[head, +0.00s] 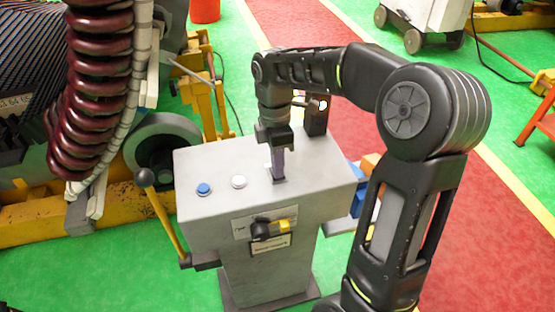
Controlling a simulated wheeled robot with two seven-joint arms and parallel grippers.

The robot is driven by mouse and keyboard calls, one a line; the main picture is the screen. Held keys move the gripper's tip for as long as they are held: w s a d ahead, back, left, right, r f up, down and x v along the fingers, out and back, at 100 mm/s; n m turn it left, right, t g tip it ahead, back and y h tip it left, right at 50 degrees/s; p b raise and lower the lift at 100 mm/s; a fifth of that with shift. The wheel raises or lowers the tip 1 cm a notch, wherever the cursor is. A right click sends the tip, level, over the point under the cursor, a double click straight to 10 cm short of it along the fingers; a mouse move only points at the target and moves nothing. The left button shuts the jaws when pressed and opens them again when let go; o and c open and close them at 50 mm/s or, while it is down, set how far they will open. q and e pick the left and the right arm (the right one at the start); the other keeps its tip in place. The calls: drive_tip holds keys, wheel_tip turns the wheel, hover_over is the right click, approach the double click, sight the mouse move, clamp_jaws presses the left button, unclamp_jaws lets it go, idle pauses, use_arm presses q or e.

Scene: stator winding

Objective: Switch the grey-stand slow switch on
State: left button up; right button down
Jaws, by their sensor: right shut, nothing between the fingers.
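The grey stand (215,160) is a control pedestal in the middle of the head view. Its top has a blue button (204,189) and a white button (239,181). My right gripper (279,172) is shut and empty, pointing down at the stand's top, right of the white button. A small dark fitting (280,180) shows at its fingertips; I cannot tell whether they touch it. Which control is the slow switch, and its state, cannot be read. My left gripper is out of view.
A lever with a black knob (145,178) stands at the stand's left side. A large machine with dark red coils (98,90) fills the left. A dark box (315,118) is at the stand's rear right. Open green floor (100,275) lies front left.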

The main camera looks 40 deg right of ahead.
drive_tip(key=f+t+b, duration=0.1)
drive_tip(key=b, duration=0.3)
drive_tip(key=shift+s+f+t+h, duration=0.2)
drive_tip(key=shift+t+h, duration=0.1)
drive_tip(key=shift+t, duration=0.1)
drive_tip(key=shift+a+r+p, duration=0.1)
drive_tip(key=shift+r+p, duration=0.4)
drive_tip(key=shift+p, duration=0.05)
drive_tip(key=shift+f, duration=0.1)
